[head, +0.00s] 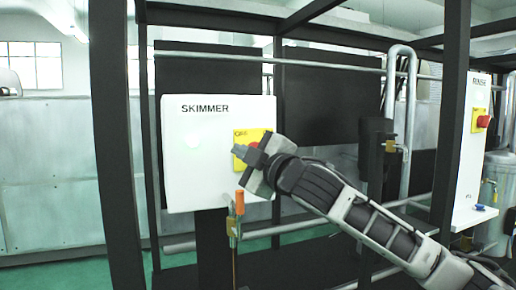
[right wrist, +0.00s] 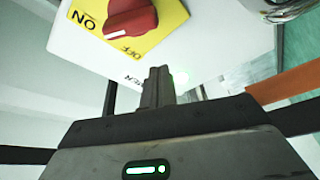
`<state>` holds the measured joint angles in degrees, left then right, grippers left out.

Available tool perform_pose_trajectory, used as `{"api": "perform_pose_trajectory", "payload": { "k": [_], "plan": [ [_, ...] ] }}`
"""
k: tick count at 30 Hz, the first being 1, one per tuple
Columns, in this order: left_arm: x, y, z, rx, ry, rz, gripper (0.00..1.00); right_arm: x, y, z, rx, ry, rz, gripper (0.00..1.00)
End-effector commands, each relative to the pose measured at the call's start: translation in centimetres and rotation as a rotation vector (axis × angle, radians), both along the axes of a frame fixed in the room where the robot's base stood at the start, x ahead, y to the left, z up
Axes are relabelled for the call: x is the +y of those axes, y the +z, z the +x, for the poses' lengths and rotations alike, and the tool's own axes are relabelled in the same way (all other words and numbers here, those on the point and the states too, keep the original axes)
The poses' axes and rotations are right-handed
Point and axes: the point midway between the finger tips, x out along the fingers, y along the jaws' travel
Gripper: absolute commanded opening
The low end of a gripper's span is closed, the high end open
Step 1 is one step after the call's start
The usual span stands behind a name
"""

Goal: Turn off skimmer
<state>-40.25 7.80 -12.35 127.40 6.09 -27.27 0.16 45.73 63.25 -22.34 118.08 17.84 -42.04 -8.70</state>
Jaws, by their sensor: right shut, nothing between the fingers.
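The white skimmer box (head: 190,185) carries the word SKIMMER, a pale glowing lamp (head: 193,141) and a yellow switch plate (head: 241,137). My right gripper (head: 249,157) is in front of the plate's lower right part and hides most of the switch. In the right wrist view the red knob (right wrist: 132,17) sits on the yellow plate (right wrist: 173,28), marked ON and OFF, cut by the top edge. I cannot tell which mark it points to. The right gripper's fingers (right wrist: 158,72) are shut and empty, apart from the knob in the picture. My left gripper is not in view.
An orange-handled valve (head: 240,203) stands just below the box's lower right corner. Dark frame posts (head: 115,120) flank the box. A white RINSE box (head: 468,160) with a red knob (head: 483,121) is at the right. Pipes run behind.

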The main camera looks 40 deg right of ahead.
Motion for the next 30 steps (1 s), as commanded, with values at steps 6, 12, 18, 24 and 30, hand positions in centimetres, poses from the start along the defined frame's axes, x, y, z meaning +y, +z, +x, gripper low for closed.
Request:
{"api": "perform_pose_trajectory", "payload": {
  "k": [6,12,18,24,30],
  "plan": [
    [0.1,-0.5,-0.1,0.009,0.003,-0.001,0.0,-1.2,-0.8,1.6,0.003,-0.006,-0.005,0.0],
    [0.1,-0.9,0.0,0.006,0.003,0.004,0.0,-2.9,-1.6,1.1,0.001,-0.003,-0.003,0.0],
    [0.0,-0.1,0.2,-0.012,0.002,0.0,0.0,-3.3,-1.8,0.9,0.0,0.0,0.0,0.0],
    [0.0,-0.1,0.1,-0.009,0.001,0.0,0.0,-3.3,-1.8,0.9,0.0,0.0,0.0,0.0],
    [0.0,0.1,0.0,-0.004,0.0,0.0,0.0,-3.3,-1.7,0.9,0.004,-0.001,-0.014,0.0]
  ]
}}
